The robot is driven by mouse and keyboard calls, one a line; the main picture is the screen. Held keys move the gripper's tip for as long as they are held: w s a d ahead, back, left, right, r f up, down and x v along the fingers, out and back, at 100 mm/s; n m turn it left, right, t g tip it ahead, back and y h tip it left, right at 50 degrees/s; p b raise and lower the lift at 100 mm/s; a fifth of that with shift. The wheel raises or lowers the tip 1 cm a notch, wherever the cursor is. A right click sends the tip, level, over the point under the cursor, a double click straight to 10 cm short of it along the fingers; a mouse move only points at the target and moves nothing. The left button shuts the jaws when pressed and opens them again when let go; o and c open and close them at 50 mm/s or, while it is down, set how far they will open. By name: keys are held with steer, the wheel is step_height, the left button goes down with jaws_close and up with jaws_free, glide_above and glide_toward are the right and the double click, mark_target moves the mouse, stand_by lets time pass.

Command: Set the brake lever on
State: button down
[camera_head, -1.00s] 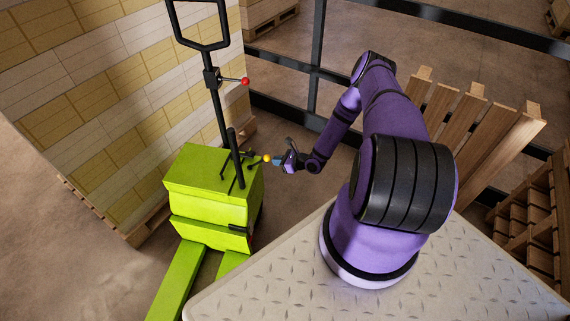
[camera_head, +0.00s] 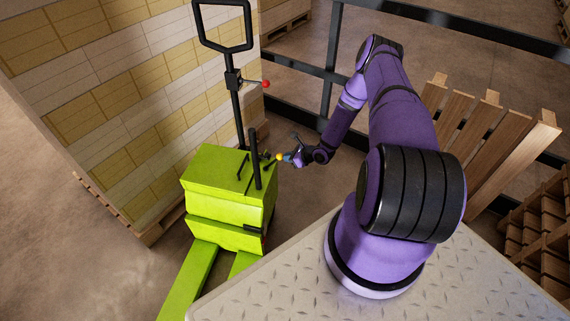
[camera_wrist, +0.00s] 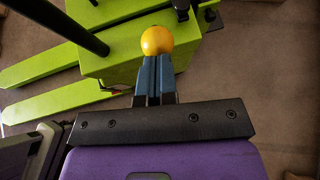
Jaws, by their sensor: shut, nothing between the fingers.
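The lime-green pallet truck (camera_head: 225,215) stands left of my arm in the head view, with a black upright handle. A short lever with a yellow ball knob (camera_head: 279,157) sticks out on the right of its body, beside the black post. I cannot read a label on it. My gripper (camera_head: 287,158) is at the knob, its blue fingers pressed together and empty. In the wrist view the yellow knob (camera_wrist: 156,41) is right at the tips of the shut gripper (camera_wrist: 156,60). The fingers are not around it; I cannot tell whether they touch.
A second small lever with a red knob (camera_head: 266,84) is on the handle. A stack of yellow and white reams (camera_head: 120,90) stands behind the truck on a pallet. Black railing (camera_head: 330,75) runs behind my arm. Wooden pallets (camera_head: 490,140) lean at the right.

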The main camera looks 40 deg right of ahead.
steer(key=w+a+r+g+h, duration=0.1)
steer(key=w, duration=0.1)
steer(key=w+a+r+g+h, duration=0.1)
steer(key=w+a+r+g, duration=0.1)
steer(key=shift+a+r, duration=0.2)
steer(key=shift+a, duration=0.05)
steer(key=shift+w+a+r+g+h, duration=0.2)
steer(key=shift+w+a+g+h, duration=0.1)
steer(key=shift+w+g+h, duration=0.25)
steer(key=shift+a+r, duration=0.1)
steer(key=shift+r, duration=0.05)
steer(key=shift+r, duration=0.7)
